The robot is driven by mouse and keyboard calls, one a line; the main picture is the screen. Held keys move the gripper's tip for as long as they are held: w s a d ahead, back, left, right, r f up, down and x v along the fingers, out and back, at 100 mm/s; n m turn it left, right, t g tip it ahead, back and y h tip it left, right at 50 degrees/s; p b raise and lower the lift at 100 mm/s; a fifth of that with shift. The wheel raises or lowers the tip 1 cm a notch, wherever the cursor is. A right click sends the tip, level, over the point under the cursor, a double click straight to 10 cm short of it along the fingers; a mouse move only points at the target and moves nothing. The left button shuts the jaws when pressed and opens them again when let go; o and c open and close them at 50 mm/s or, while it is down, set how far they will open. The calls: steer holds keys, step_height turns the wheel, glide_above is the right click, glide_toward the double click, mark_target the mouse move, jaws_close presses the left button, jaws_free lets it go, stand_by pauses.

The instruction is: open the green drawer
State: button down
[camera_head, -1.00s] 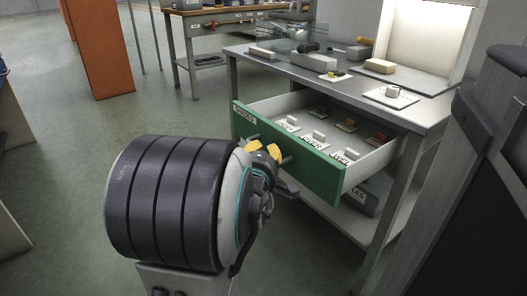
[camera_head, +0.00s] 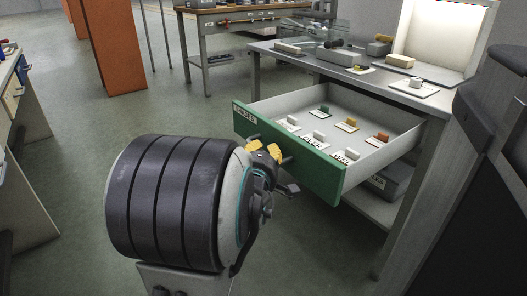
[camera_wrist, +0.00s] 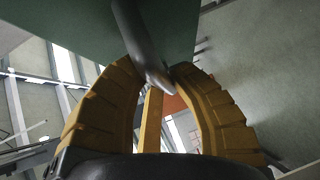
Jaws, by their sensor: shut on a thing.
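The green drawer (camera_head: 305,168) stands pulled well out from under the grey workbench (camera_head: 300,58) in the head view. Several small blocks on labelled cards lie in it. My gripper (camera_head: 267,151) is at the drawer's front, its yellow fingers shut on the dark bar handle (camera_head: 285,160). In the wrist view the yellow fingers (camera_wrist: 163,88) close around the handle (camera_wrist: 140,45), with the green front (camera_wrist: 80,25) behind it. Part of the handle is hidden by the fingers.
Small blocks and tools lie on the workbench top. A grey box (camera_head: 388,182) sits on the shelf below the drawer. An orange cabinet (camera_head: 117,45) and another bench (camera_head: 235,22) stand farther back.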

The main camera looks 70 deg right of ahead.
steer(key=shift+d+r, duration=0.1)
steer(key=shift+r, duration=0.1)
steer(key=c, duration=1.4)
jaws_free()
steer(key=shift+s+f, duration=0.1)
steer(key=shift+o, duration=0.2)
step_height(320, 180, up, 10)
steer(key=shift+o, duration=0.4)
